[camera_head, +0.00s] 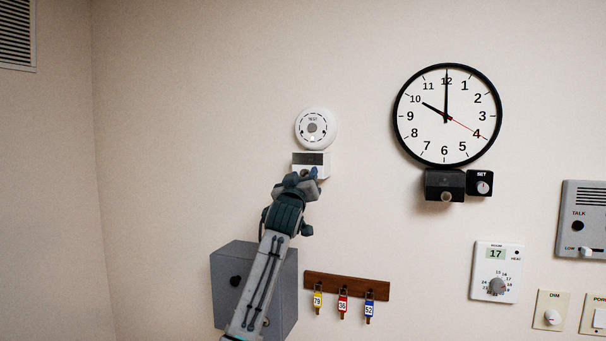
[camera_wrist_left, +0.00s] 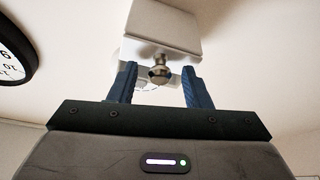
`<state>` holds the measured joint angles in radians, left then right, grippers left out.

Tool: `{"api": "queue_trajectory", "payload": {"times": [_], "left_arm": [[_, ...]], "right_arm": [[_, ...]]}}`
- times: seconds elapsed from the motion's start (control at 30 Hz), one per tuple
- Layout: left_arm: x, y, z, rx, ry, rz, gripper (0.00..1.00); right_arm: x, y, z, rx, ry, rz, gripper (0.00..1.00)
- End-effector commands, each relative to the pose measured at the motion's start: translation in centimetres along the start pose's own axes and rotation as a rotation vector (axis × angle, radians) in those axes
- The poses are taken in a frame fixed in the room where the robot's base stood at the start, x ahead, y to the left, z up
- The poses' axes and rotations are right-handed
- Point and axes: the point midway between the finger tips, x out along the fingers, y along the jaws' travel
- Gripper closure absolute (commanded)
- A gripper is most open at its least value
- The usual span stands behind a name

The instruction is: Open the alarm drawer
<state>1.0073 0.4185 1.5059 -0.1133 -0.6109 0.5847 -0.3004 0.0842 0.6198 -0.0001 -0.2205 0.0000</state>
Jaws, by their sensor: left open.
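The round white alarm (camera_head: 315,128) is on the wall left of the clock. A small white drawer box (camera_head: 300,168) with a dark strip on top sits just below it. My left gripper (camera_head: 312,174) is at the drawer's lower front and hides part of it. In the left wrist view, my left gripper (camera_wrist_left: 160,68) is open, with one blue finger on each side of a round metal knob (camera_wrist_left: 158,73). The knob belongs to the white box (camera_wrist_left: 162,25). I cannot tell whether the fingers touch it. My right gripper is not in view.
A grey wall box (camera_head: 236,281) is partly behind my left arm. A wooden key rack (camera_head: 346,286) with tagged keys hangs beside it. A wall clock (camera_head: 447,115) with a dark box (camera_head: 444,182) below is to the right. The wall around the alarm is clear.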

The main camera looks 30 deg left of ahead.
Motion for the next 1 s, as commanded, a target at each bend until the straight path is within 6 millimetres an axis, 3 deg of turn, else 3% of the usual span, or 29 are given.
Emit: {"api": "queue_trajectory", "payload": {"times": [0.17, 0.3, 0.4, 0.6, 0.8, 1.0], "left_arm": [[0.0, 0.0, 0.0, 0.0, 0.0, 0.0, 0.58], [0.0, 0.0, 0.1, 0.0, 0.0, 0.0, 0.85], [0.0, 0.0, 0.1, 0.0, -0.001, 0.0, 1.0], [-0.5, -0.1, 0.1, 0.0, 0.0, 0.0, 1.0], [-3.5, -0.2, -0.9, 0.0, 0.003, 0.001, 1.0], [-5.5, -0.1, -2.0, 0.001, 0.001, 0.0, 1.0]], "right_arm": [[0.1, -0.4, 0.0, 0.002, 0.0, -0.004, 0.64], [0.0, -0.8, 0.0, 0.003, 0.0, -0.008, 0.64], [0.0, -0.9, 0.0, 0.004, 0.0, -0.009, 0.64], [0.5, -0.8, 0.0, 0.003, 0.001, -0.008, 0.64], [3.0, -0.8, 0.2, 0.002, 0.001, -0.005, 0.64], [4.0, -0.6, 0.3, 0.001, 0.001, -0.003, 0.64]]}}
